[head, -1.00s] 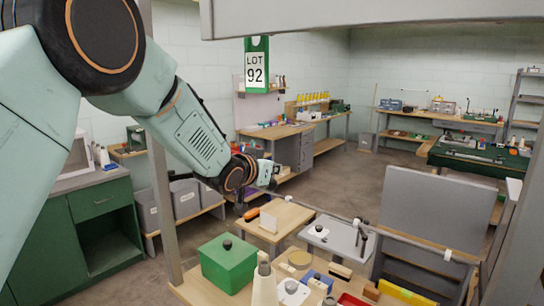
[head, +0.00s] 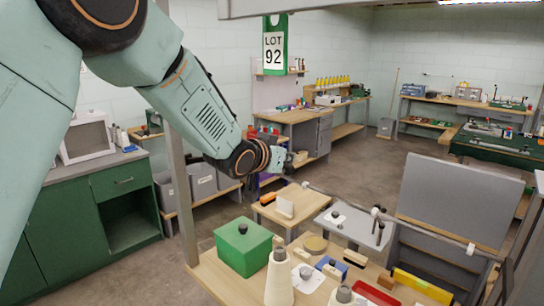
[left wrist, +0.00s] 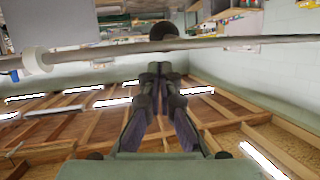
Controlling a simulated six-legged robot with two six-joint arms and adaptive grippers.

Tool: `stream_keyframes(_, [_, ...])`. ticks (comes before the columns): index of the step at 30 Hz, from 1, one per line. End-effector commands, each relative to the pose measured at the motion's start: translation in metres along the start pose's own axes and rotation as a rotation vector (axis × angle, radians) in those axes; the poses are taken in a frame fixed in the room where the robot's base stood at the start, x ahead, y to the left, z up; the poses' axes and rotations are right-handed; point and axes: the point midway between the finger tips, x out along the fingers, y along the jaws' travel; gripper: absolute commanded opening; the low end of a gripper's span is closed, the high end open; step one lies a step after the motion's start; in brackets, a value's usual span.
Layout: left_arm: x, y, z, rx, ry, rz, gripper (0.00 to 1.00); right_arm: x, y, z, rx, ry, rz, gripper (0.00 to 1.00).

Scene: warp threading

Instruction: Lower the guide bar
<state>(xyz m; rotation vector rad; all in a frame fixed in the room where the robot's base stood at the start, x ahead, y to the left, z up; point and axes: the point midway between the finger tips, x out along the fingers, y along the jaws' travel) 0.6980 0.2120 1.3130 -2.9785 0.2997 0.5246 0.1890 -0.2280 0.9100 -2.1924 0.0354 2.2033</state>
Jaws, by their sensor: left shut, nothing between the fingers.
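The guide bar (head: 340,196) is a thin grey rod running from near my left gripper down to the right in the head view, above the work table. It has a white collar (head: 470,249) near its right end. My left gripper (head: 288,164) is by the bar's left end, small and partly hidden by my wrist. In the left wrist view the bar (left wrist: 230,42) crosses the top, with a white collar (left wrist: 36,60) at left. The shut, empty fingers (left wrist: 160,67) point at the bar; whether they touch it I cannot tell. My right gripper is out of view.
The work table holds a green box (head: 243,248), white cones (head: 280,280), a red tray (head: 376,293) and a yellow block (head: 422,287). A grey panel (head: 450,200) stands behind the bar at right. A grey post (head: 180,200) rises at the left.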

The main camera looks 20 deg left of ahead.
Motion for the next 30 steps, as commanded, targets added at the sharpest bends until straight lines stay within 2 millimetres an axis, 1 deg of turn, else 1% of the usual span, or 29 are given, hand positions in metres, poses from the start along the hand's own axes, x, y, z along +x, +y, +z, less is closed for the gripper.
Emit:
stream_keyframes(1, [-0.010, -0.001, -0.002, -0.003, 0.002, -0.001, 0.00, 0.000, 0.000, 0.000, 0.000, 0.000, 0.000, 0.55])
stream_keyframes(9, [-0.059, -0.001, -0.002, -0.004, 0.005, -0.001, 0.00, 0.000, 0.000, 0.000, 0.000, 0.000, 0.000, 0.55])
stream_keyframes(12, [-0.074, 0.000, -0.001, -0.003, 0.004, 0.000, 0.00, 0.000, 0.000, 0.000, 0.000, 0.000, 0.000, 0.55])
stream_keyframes(15, [-0.086, -0.001, -0.001, -0.003, 0.005, -0.001, 0.00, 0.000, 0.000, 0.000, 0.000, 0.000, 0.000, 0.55])
stream_keyframes(21, [-0.095, -0.001, 0.000, -0.002, 0.003, -0.001, 0.00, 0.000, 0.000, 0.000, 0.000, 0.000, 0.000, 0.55])
stream_keyframes(30, [-0.096, -0.001, 0.000, -0.001, 0.003, -0.001, 0.00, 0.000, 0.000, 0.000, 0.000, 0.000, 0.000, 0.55])
